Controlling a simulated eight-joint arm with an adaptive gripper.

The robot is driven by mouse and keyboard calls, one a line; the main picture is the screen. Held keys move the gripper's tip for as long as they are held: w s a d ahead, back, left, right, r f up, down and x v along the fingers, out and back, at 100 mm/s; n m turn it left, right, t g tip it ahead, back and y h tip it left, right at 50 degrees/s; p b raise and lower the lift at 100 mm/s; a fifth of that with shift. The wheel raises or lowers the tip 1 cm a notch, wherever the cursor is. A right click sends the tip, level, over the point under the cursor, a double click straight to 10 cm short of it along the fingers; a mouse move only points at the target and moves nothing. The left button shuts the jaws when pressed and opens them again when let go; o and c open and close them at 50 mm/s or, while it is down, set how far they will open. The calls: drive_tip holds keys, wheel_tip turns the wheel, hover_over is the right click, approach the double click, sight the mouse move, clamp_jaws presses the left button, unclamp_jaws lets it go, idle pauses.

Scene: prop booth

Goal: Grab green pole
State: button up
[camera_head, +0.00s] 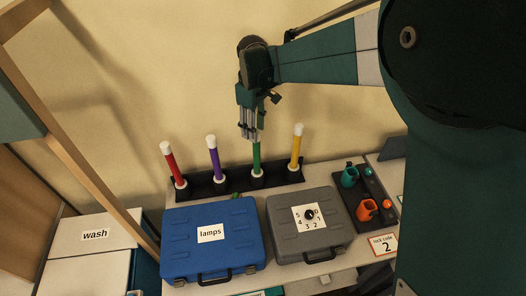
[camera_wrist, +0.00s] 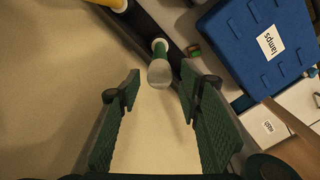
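The green pole (camera_head: 256,157) stands upright in the black rack (camera_head: 272,179), third from the left, with its top hidden by my gripper (camera_head: 249,133) in the head view. My gripper is above the pole, pointing down. In the wrist view the two dark green fingers of my gripper (camera_wrist: 157,90) are spread wide apart and hold nothing. The green pole (camera_wrist: 159,48), with its white cap towards the camera, shows between and just beyond the fingertips, with gaps visible on both sides.
A red pole (camera_head: 173,164) and a purple pole (camera_head: 214,158) stand left of the green one, a yellow pole (camera_head: 296,150) right. In front are a blue lamps case (camera_head: 180,230), a grey dial case (camera_head: 335,228) and a dark tray (camera_head: 352,205) with orange and teal cups. The wall is close behind.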

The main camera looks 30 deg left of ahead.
drive_tip(key=shift+f, duration=0.3)
drive_tip(key=shift+f, duration=0.15)
drive_tip(key=shift+d+f, duration=0.1)
drive_tip(key=shift+f, duration=1.05)
drive_tip(key=shift+f, duration=0.15)
hover_over(257, 160)
drive_tip(key=w+a, duration=0.1)
drive_tip(key=shift+w+f+p, duration=0.1)
drive_tip(key=shift+f+p, duration=0.2)
drive_tip(key=shift+f, duration=2.15)
drive_tip(key=shift+c, duration=0.7)
clamp_jaws()
